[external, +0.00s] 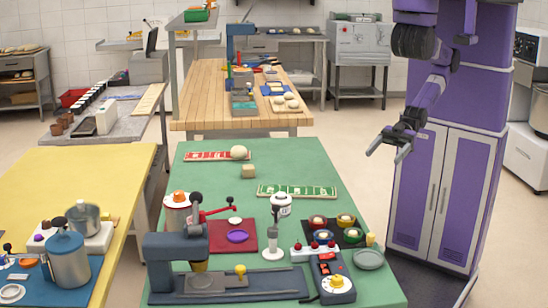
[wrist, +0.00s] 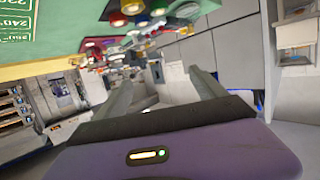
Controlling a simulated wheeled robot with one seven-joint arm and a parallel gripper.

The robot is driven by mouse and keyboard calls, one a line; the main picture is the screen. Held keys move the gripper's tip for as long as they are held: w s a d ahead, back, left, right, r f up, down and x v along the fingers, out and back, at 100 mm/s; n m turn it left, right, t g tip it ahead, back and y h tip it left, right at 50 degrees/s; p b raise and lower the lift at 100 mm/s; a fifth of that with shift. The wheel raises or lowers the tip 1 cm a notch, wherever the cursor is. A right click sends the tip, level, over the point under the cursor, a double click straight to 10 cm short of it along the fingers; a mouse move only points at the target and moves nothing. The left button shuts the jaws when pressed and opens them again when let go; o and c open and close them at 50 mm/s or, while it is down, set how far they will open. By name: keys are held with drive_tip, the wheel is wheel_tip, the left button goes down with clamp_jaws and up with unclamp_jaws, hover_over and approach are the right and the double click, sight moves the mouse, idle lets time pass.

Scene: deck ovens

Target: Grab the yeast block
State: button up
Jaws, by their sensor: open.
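A small tan cube, which looks like the yeast block (external: 248,171), sits on the green table (external: 210,170) near its far end, in the external view. It lies between a red-and-white strip with a pale ball and a green-and-white card. My gripper (external: 386,154) is open and empty, in the air to the right of the table and well apart from the cube. Its two fingers also show in the wrist view (wrist: 162,90), with nothing between them. I cannot make out the cube in the wrist view.
The green-and-white card (external: 297,191) lies right of the cube, and the pale ball (external: 239,152) behind it. The table's far right corner is clear.

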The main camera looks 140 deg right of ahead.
idle(0.4)
drive_tip(key=c, duration=0.3)
